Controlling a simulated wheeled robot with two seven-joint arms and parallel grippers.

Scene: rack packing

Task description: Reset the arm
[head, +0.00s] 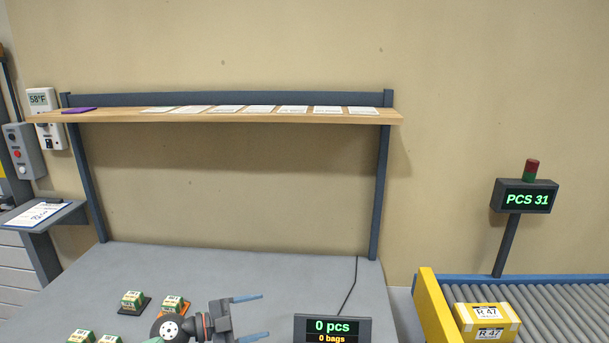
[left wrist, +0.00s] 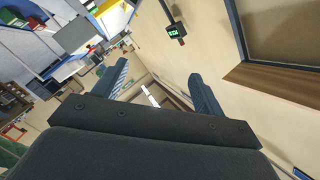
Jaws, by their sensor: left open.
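My left gripper (head: 254,317) is low in the middle of the head view, above the grey table and pointing right. Its two blue fingers stand apart with nothing between them. In the left wrist view the same open fingers (left wrist: 158,85) point away toward the wall and room, also empty. My right gripper is in neither view.
Several small green-and-white boxes (head: 133,299) stand on the grey table (head: 230,270) at lower left. A display (head: 333,328) reads 0 pcs. A wooden shelf (head: 230,115) with cards spans the back. A yellow box (head: 487,322) sits on the roller conveyor (head: 560,300) at right.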

